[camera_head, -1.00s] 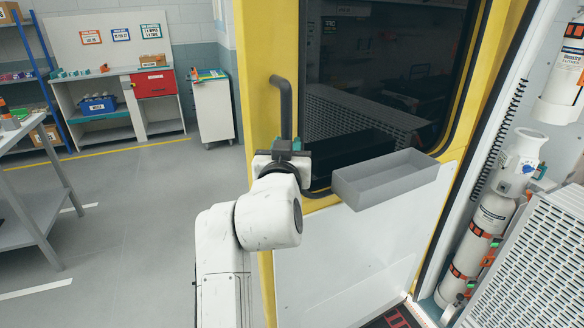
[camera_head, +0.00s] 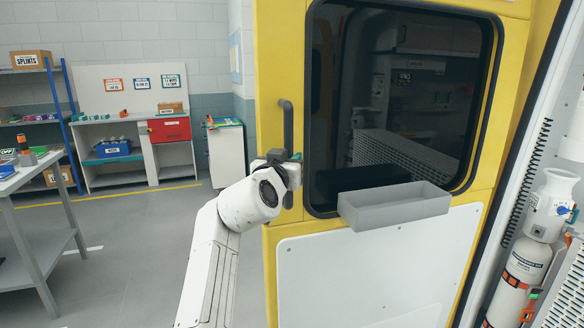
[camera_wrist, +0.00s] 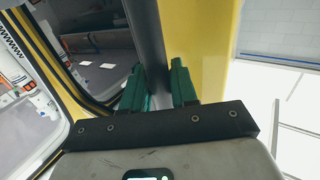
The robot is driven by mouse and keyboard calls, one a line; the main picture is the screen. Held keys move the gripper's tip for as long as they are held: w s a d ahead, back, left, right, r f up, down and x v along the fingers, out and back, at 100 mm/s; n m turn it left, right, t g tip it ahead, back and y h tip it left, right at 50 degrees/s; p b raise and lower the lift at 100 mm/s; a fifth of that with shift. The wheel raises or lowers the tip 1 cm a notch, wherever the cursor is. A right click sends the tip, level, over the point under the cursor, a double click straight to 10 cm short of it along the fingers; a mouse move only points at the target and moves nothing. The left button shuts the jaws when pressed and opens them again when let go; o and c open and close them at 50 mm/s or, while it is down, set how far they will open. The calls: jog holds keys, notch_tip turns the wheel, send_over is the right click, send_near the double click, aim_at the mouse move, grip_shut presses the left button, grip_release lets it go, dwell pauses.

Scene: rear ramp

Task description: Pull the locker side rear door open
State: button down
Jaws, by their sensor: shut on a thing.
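The rear door (camera_head: 276,240) is yellow with a white lower panel and a dark window (camera_head: 400,95); it stands in the middle of the head view. A dark vertical handle (camera_head: 288,118) runs along its left edge. My gripper (camera_head: 284,157) is at the lower part of this handle, with my arm reaching up from below. In the wrist view the green fingers of my gripper (camera_wrist: 160,88) sit on both sides of the dark handle bar (camera_wrist: 147,40) and are shut on it.
A grey open tray (camera_head: 393,208) is fixed to the door below the window. Gas cylinders (camera_head: 530,240) stand at the right. A steel table (camera_head: 35,215), a workbench (camera_head: 120,150) and a white cabinet (camera_head: 227,150) are at the left, with free grey floor between.

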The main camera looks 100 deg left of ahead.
jog(key=shift+a, duration=0.1)
dwell(0.3)
jog(key=c, duration=1)
grip_release()
jog(key=d, duration=1.1)
jog(key=shift+s+b, duration=0.3)
jog(key=shift+b, duration=0.1)
jog(key=shift+w+a, duration=0.1)
jog(key=shift+w, duration=0.05)
